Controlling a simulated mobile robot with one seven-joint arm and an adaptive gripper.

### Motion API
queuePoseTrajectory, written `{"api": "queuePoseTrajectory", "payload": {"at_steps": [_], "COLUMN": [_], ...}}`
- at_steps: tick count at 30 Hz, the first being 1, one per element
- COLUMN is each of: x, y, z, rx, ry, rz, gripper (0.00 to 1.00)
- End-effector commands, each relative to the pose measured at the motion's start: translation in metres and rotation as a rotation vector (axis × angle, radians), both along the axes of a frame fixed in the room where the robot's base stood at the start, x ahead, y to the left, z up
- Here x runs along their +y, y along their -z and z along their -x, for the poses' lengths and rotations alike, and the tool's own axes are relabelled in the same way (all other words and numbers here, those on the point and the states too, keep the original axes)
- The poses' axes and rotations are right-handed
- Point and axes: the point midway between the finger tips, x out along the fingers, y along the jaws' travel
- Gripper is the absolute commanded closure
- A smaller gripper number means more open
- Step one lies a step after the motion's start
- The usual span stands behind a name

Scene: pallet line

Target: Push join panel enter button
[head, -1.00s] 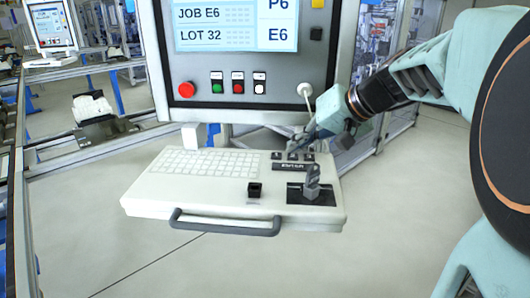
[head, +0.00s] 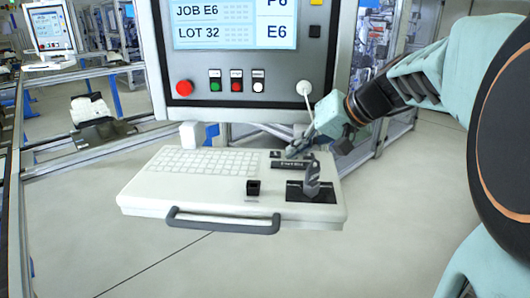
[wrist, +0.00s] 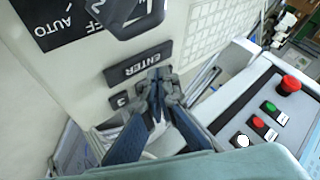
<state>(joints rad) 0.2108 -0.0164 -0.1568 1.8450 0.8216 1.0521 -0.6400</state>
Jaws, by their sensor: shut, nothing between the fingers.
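The black ENTER button (head: 288,164) is a wide bar on the white keyboard panel, below a row of small numbered buttons (head: 276,154). In the wrist view the ENTER button (wrist: 135,66) shows its label, with a button marked 3 (wrist: 120,101) beside it. My gripper (head: 300,152) is shut and empty, tilted down over the panel. In the wrist view the fingertips (wrist: 159,76) lie at the edge of the ENTER button, hiding part of the numbered row. I cannot tell whether they touch it.
An upright lever switch (head: 312,180) on a black plate stands just in front of the ENTER button. A small black switch (head: 254,187) is left of it. The screen housing (head: 345,60) rises behind, with a red stop button (head: 185,88). A grey handle (head: 222,226) edges the front.

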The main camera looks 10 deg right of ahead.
Motion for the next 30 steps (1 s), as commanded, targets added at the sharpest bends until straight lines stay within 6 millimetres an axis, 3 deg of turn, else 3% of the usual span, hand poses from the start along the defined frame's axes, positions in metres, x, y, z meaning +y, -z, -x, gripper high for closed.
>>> {"api": "queuePoseTrajectory", "payload": {"at_steps": [30], "x": [-0.0001], "y": [0.0093], "z": [-0.0001], "rx": [-0.001], "ry": [0.001], "rz": [0.0], "gripper": [1.0]}}
